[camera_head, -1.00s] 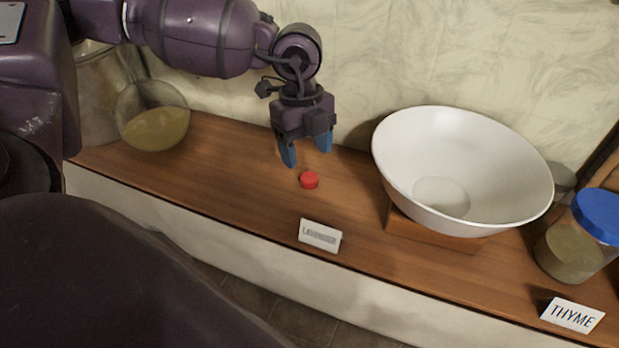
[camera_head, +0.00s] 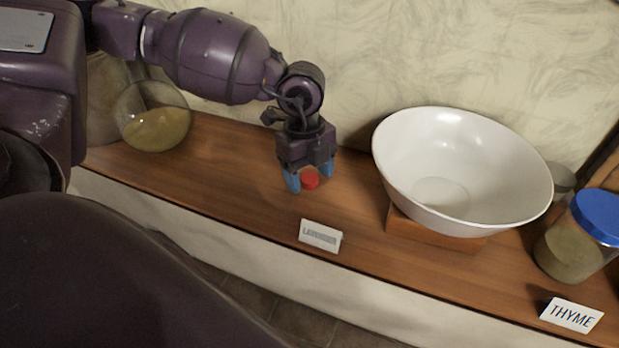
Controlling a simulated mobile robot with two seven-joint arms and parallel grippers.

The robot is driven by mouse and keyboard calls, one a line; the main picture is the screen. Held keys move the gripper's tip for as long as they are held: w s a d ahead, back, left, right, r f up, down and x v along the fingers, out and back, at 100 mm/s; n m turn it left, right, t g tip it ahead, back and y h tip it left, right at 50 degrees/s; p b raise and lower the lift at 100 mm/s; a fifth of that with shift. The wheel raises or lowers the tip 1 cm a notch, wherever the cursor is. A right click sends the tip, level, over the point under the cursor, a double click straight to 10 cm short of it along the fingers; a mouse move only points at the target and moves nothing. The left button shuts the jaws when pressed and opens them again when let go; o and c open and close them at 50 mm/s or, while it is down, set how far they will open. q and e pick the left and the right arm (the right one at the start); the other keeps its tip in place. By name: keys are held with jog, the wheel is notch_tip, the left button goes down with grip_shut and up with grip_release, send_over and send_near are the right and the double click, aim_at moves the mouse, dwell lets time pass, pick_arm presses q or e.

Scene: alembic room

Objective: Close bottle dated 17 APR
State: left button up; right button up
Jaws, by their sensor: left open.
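A small round red cap (camera_head: 311,181) lies on the wooden shelf (camera_head: 240,185). My left gripper (camera_head: 309,182) points down over it, with its blue fingers open, one on each side of the cap. I cannot tell whether the fingers touch it. No bottle with the date 17 APR can be made out in this view. My right gripper is not in view.
A large white bowl (camera_head: 455,165) stands on a wooden block (camera_head: 432,236) right of the gripper. A blue-lidded jar (camera_head: 570,250) and a THYME card (camera_head: 571,315) are at the right. A blurred label card (camera_head: 320,237) sits at the shelf's front edge. A round glass vessel (camera_head: 153,115) stands at the left.

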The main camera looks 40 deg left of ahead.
aim_at(309, 177)
pick_arm(q)
jog(key=c, duration=1)
notch_tip(309, 177, up, 20)
dwell(0.6)
